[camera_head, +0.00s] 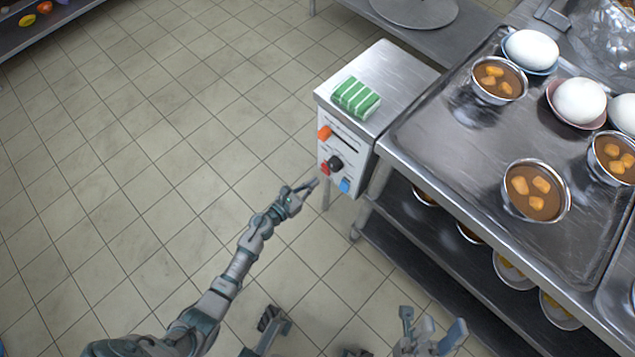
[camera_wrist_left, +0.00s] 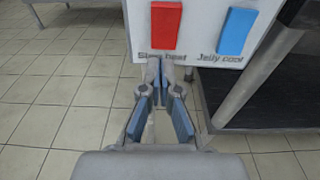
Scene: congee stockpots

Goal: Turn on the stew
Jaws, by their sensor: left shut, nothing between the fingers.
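A metal control box (camera_head: 375,85) has a white front panel. On it a red switch (camera_head: 325,169) sits at the lower left and a blue switch (camera_head: 345,185) at the lower right. In the left wrist view the red switch (camera_wrist_left: 165,25) stands above a partly covered label that seems to read "Stew heat", and the blue switch (camera_wrist_left: 236,31) above "Jelly cool". My left gripper (camera_head: 309,185) is shut and empty, with its tips at the panel's lower edge just below the red switch; contact is unclear. My right gripper (camera_head: 432,325) is open and empty at the bottom.
A green striped block (camera_head: 356,98) lies on the box. A steel counter (camera_head: 440,140) with bowls and white eggs stands at right.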

